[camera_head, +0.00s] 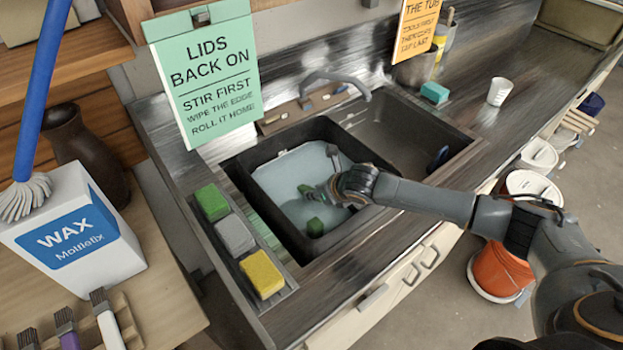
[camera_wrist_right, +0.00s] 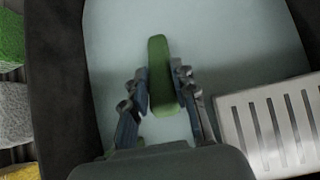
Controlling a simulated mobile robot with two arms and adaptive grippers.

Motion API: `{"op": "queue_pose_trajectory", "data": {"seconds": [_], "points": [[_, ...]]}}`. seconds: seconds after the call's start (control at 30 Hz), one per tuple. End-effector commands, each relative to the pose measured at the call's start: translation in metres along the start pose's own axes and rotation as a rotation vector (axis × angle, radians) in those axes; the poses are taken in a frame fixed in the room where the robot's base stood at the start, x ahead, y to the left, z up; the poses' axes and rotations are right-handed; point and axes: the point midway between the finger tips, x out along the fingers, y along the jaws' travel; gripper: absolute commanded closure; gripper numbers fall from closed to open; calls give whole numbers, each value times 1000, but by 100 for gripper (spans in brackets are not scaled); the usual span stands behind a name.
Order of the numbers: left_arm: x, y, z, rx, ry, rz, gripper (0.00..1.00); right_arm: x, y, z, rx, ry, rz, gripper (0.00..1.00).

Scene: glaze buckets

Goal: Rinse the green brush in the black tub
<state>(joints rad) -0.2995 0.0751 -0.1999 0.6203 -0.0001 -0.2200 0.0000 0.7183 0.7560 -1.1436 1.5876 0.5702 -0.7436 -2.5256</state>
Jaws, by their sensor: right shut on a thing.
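The black tub (camera_head: 275,222) sits in the left sink basin and holds pale, cloudy liquid (camera_head: 285,175). My right gripper (camera_head: 328,192) reaches in from the right over the tub. It is shut on the green brush (camera_head: 307,190), which is low at the liquid. In the right wrist view the brush (camera_wrist_right: 160,75) stands out between the two fingers (camera_wrist_right: 162,100), with the pale liquid behind it. A second green patch (camera_head: 315,227) shows just below the gripper; I cannot tell whether it is part of the brush. My left gripper is not in view.
Green (camera_head: 212,203), grey (camera_head: 235,235) and yellow (camera_head: 262,273) sponges lie in a tray left of the sink. A faucet (camera_head: 335,78) stands behind. A slotted grey plate (camera_wrist_right: 270,125) shows beside the brush in the wrist view. An orange bucket (camera_head: 497,272) stands on the floor.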

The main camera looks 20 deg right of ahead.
Motion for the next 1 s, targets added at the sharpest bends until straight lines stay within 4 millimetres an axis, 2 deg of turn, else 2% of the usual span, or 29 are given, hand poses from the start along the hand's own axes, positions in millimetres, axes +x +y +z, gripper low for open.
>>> {"op": "queue_pose_trajectory", "data": {"seconds": [0.17,0.63,1.0], "points": [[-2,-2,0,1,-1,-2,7,0,-10,0,1,1,-2,100],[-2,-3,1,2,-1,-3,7,0,-69,1,-1,-1,-10,100],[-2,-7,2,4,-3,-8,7,-1,-76,2,-3,-1,-13,100]]}}
